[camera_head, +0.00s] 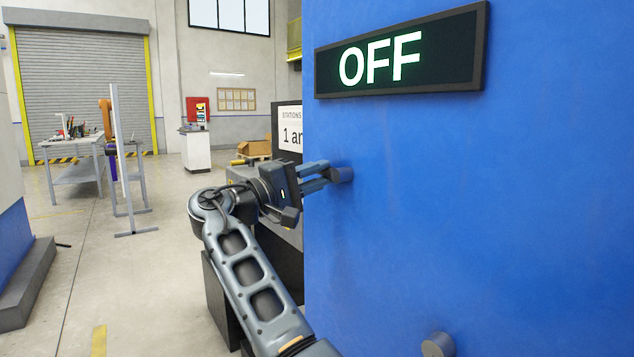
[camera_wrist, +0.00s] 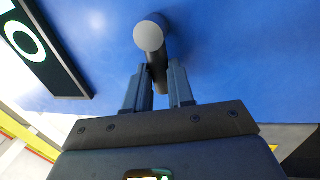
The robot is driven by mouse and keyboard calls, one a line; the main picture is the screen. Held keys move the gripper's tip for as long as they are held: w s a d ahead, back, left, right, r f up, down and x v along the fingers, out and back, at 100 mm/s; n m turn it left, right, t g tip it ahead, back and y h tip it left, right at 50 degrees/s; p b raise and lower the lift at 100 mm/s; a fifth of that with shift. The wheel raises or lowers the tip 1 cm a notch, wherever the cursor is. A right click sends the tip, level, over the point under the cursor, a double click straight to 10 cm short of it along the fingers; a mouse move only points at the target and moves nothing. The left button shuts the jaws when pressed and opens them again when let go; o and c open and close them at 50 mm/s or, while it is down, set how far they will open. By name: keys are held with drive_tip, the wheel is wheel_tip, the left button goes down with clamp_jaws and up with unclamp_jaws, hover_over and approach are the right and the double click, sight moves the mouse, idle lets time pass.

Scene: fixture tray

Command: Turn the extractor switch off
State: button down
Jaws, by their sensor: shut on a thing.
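The extractor switch (camera_head: 343,174) is a small grey knob standing out from a blue panel (camera_head: 480,220). In the wrist view it shows a round pale end (camera_wrist: 149,36) with a dark bar below it. My gripper (camera_head: 326,177) reaches the switch from the left. In the wrist view, my gripper (camera_wrist: 160,80) has its two fingers either side of the bar, shut on it. The fingers partly hide the bar. A dark display (camera_head: 400,58) above the switch reads OFF in lit letters; part of it shows in the wrist view (camera_wrist: 42,45).
A second grey round knob (camera_head: 438,345) sits low on the blue panel. A sign (camera_head: 290,128) and a dark bench stand behind my arm. Workbenches (camera_head: 75,155) and a white cabinet (camera_head: 195,150) stand farther back left. The floor at left is mostly clear.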

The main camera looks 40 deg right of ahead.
idle(0.3)
drive_tip(key=c, duration=1)
unclamp_jaws()
drive_tip(key=shift+o, duration=0.2)
drive_tip(key=a+f, duration=0.1)
drive_tip(key=a, duration=0.6)
drive_tip(key=shift+a+f, duration=0.3)
drive_tip(key=shift+a, duration=0.05)
